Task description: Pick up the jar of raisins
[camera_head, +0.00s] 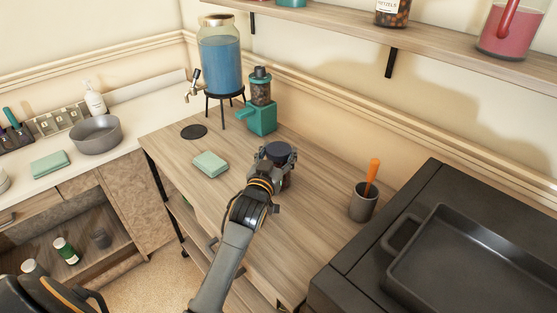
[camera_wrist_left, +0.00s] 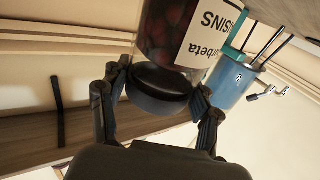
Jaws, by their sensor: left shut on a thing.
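The jar of raisins (camera_wrist_left: 178,38) has dark contents, a white label with part of the word "RAISINS" showing, and a black lid (camera_wrist_left: 158,90). My left gripper (camera_wrist_left: 155,95) is shut on it, its fingers at either side around the lid end. In the head view the left gripper (camera_head: 276,168) is over the wooden counter (camera_head: 215,205). The dark lid shows between its fingers, while most of the jar is hidden. I cannot tell whether the jar's base touches the counter. My right gripper is not in view.
Behind the gripper stand a green grinder (camera_head: 262,117) and a blue drink dispenser (camera_head: 221,62) on a stand. A green cloth (camera_head: 210,164) lies left. A grey cup (camera_head: 362,203) with an orange handle and a dark pan (camera_head: 475,265) are right. A shelf (camera_head: 350,38) runs above.

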